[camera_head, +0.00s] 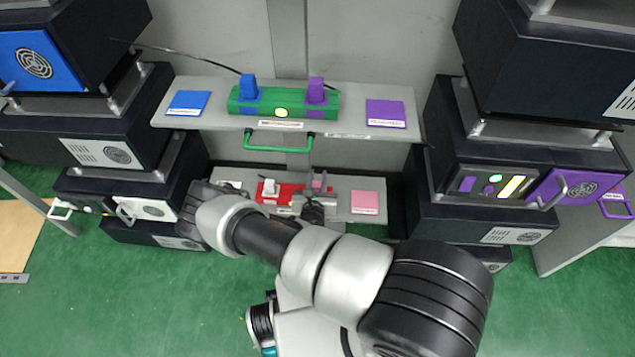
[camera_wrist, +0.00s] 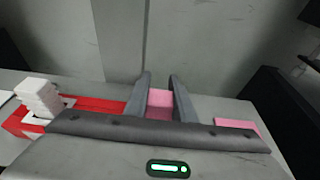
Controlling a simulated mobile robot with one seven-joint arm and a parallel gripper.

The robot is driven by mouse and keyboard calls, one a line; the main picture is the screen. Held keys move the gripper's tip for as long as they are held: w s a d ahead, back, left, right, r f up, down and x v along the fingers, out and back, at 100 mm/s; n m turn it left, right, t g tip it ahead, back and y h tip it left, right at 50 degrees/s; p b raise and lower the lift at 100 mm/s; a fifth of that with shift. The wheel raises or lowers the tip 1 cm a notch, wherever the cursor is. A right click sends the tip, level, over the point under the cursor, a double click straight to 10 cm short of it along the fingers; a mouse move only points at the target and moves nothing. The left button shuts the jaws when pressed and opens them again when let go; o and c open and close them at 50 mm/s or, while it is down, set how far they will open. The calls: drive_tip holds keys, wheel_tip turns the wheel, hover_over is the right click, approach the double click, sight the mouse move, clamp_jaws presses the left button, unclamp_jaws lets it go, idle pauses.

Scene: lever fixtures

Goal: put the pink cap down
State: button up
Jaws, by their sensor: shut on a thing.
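The pink cap (camera_wrist: 160,99) shows between the two fingers of my gripper (camera_wrist: 161,90) in the wrist view, and the gripper is shut on it. In the head view the pink cap (camera_head: 319,182) shows at the right end of the red base (camera_head: 283,189) on the lower shelf. The red base (camera_wrist: 95,105) runs to the left of my fingers in the wrist view. The lower part of the cap is hidden behind the gripper body, so I cannot tell whether it touches the base.
A white lever (camera_wrist: 38,97) stands on the red base to the left. A flat pink square (camera_head: 365,201) lies on the lower shelf to the right. The upper shelf holds a green base (camera_head: 265,103) with blue and purple levers; a green handle (camera_head: 279,147) hangs below it. Dark cabinets flank both sides.

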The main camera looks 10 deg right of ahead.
wheel_tip(320, 180, up, 7)
drive_tip(key=d+p, duration=0.1)
drive_tip(key=p, duration=0.1)
drive_tip(key=m+g+h+b, duration=0.6)
drive_tip(key=m+g+h, duration=0.1)
drive_tip(key=m+h, duration=0.15)
hover_over(372, 196)
drive_tip(key=shift+m, duration=0.25)
wheel_tip(372, 196, down, 10)
drive_tip(key=b, duration=0.3)
drive_tip(key=shift+r+b, duration=0.15)
drive_tip(key=shift+b, duration=0.15)
drive_tip(key=o, duration=1.1)
drive_tip(key=shift+c, duration=0.2)
